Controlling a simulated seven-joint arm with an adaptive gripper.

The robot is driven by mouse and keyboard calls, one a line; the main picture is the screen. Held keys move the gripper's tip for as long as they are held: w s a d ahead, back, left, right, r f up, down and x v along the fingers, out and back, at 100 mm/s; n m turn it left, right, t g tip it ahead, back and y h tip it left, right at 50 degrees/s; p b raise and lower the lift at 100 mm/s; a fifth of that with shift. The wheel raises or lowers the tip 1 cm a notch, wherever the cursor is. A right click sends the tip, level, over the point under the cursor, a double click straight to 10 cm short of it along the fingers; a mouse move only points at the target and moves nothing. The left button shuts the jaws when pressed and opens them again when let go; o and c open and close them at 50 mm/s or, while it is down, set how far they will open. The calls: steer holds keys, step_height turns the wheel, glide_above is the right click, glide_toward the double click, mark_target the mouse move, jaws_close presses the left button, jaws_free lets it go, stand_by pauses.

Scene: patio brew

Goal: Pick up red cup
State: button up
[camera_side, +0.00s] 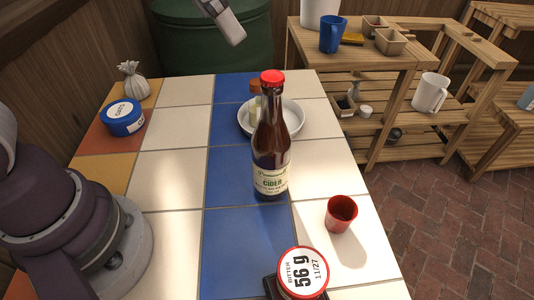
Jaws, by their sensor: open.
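The red cup (341,213) is small and stands upright on the white tiles at the right side of the table. Its mouth faces up and nothing touches it. A grey piece at the top edge of the picture looks like the tip of my gripper (229,24), mostly cut off by the frame. It is open, high up and far from the cup, toward the upper left. I see nothing held in it.
A tall cider bottle (271,145) stands left of and behind the cup. A round tin marked 56 g (302,272) sits on a dark base in front. A white bowl (296,116) lies behind the bottle. A blue tin (122,117) and small sack (132,82) stand far left.

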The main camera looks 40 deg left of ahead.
steer(key=w+d+f+m+g+h, duration=0.15)
steer(key=d+m, duration=0.25)
steer(key=d, duration=0.6)
glide_above(349, 217)
steer(key=s+a, duration=0.3)
steer(key=shift+m+h, duration=0.3)
steer(key=shift+h, duration=0.15)
steer(key=f, duration=2.1)
steer(key=shift+w+d, duration=0.1)
steer(key=shift+w, duration=0.15)
steer(key=x, duration=0.5)
steer(key=shift+w+d+f, duration=0.15)
steer(key=shift+w+d, duration=0.05)
steer(key=shift+d, duration=0.1)
steer(key=c, duration=0.9)
